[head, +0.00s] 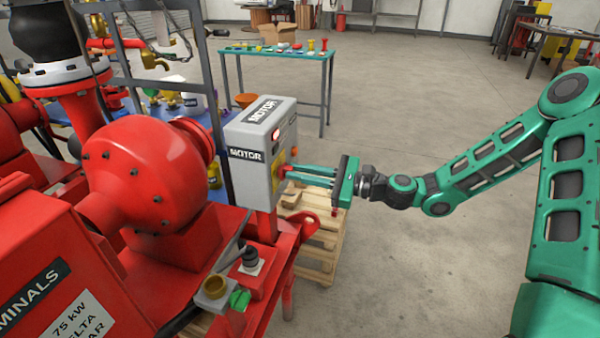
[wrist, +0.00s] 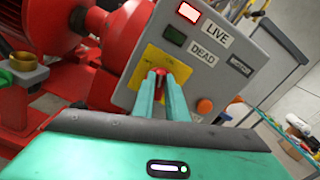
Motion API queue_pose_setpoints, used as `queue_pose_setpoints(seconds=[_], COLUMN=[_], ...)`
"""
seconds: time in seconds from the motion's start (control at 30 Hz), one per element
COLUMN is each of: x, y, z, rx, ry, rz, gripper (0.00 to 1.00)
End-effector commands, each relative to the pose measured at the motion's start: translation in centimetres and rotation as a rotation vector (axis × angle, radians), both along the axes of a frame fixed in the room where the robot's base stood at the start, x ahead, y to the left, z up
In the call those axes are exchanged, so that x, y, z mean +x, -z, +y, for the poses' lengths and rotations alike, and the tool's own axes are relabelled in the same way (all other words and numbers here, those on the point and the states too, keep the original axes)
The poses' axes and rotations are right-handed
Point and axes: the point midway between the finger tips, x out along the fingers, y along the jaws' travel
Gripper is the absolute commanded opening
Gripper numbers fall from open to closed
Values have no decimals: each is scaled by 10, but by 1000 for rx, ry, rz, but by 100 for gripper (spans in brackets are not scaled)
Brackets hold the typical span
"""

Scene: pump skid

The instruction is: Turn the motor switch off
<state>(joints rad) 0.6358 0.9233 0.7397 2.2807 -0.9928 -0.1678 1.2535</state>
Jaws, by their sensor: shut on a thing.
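The grey motor switch box (head: 250,155), labelled MOTOR, stands upright at the red skid. In the wrist view its face (wrist: 225,62) shows a red lamp (wrist: 188,12) beside the LIVE label, lit, and a dark lamp (wrist: 174,36) beside the DEAD label. A red switch handle (wrist: 158,73) sits on a yellow plate (wrist: 152,62). My gripper (head: 288,171) reaches the box face from the right in the head view. Its green fingers (wrist: 162,92) are shut on the red handle and hide part of it. The handle's exact angle is hard to tell.
An orange button (wrist: 204,106) is on the box face near the fingers. The red pump and motor housing (head: 140,175) stands left of the box. A wooden pallet (head: 318,235) lies below my gripper. A green table (head: 280,55) stands behind. The floor at right is open.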

Motion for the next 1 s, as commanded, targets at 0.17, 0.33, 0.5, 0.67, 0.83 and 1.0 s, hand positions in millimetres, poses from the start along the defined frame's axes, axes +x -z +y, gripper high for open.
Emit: queue_pose_setpoints(seconds=[0.17,0.33,0.5,0.67,0.83,1.0], x=[-1,-2,-4,-5,-6,-6], y=[1,3,4,6,8,10], z=[0,0,1,1,1,1], rx=[-57,-113,-167,-221,-274,-325], ry=[3,2,3,3,2,2], rz=[-157,-308,-460,-602,-751,-884], gripper=[0,0,0,0,0,0])
